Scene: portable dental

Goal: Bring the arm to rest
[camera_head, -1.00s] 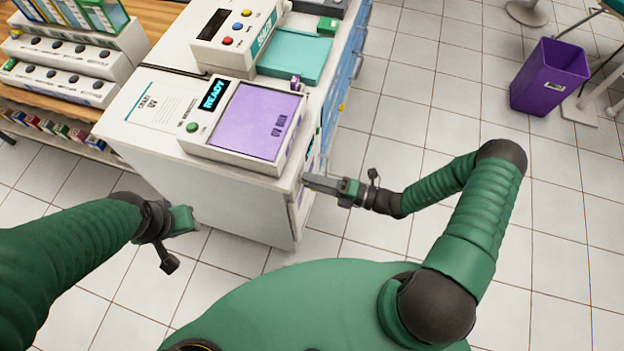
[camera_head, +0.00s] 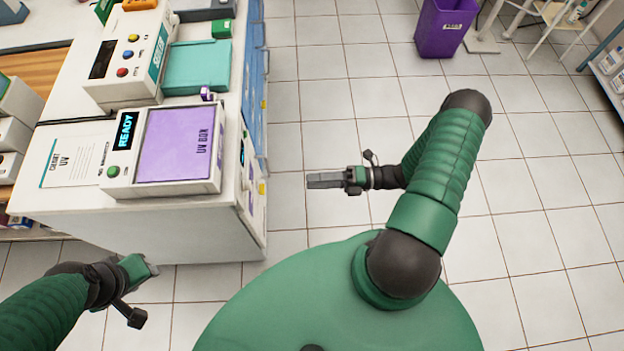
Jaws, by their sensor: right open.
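My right gripper (camera_head: 325,180) is a grey parallel gripper pointing left, over the tiled floor to the right of the white cabinet. It is open and holds nothing that I can see; a gap of floor separates it from the cabinet. My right arm is bent, with its green sleeve at the right of centre. My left gripper (camera_head: 143,271) is at the lower left, in front of the cabinet's front side. Its fingers are mostly hidden, so its jaw state is not clear.
The white cabinet (camera_head: 190,235) stands at the left and carries a UV box (camera_head: 122,171) with a purple lid and a "READY" display. Behind it are a teal tray (camera_head: 197,68) and a button panel (camera_head: 128,60). A purple bin (camera_head: 443,30) stands far back. The tiled floor at right is clear.

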